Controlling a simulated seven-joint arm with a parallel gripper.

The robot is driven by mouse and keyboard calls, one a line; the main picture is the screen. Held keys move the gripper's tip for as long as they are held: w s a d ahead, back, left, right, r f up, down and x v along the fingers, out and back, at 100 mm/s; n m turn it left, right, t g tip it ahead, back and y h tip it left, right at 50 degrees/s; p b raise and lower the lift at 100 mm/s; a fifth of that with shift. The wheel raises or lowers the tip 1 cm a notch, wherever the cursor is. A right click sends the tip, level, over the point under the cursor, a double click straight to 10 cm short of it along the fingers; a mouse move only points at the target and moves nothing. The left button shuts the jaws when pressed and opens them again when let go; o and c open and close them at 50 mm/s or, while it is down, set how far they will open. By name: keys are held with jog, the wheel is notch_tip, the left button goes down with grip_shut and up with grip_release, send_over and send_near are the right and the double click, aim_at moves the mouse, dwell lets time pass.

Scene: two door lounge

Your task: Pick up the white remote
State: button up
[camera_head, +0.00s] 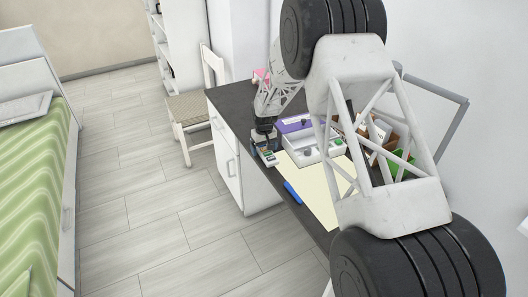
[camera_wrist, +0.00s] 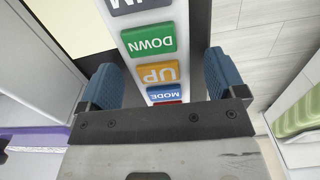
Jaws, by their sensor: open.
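The white remote (camera_wrist: 187,53) lies between the two blue-padded fingers of my open gripper (camera_wrist: 160,82) in the wrist view. It has large coloured buttons, among them a green DOWN, an orange UP and a blue MODE. My gripper's dark palm hides its near end. A gap shows between the remote and each finger, so it is not clasped. In the head view the remote (camera_head: 269,158) is small, near the front edge of the dark desk, with my gripper (camera_head: 264,143) right at it.
The dark desk (camera_head: 232,98) holds a cream sheet (camera_head: 312,196), a blue marker-like item (camera_head: 292,192), a purple item (camera_head: 290,126) and a grey-white device (camera_head: 330,149). A brown box and green items stand farther right. A chair (camera_head: 187,108) is beyond the desk. Open floor lies left.

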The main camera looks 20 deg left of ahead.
aim_at(264, 149)
jog(key=shift+f, duration=0.15)
dwell(0.4)
jog(key=c, duration=1.1)
jog(key=shift+o, duration=0.2)
notch_tip(264, 149, up, 2)
jog(key=shift+r, duration=0.1)
jog(key=shift+s+d+r, duration=0.15)
jog(key=shift+s+r, duration=0.1)
jog(key=shift+r, duration=0.5)
jog(key=s+d, duration=0.2)
jog(key=s, duration=0.2)
jog(key=s+d+r, duration=0.1)
jog(key=s+d, duration=0.2)
jog(key=s, duration=0.2)
jog(key=s+d, duration=0.2)
jog(key=s, duration=0.2)
jog(key=shift+s+d+r, duration=0.2)
jog(key=shift+s, duration=0.1)
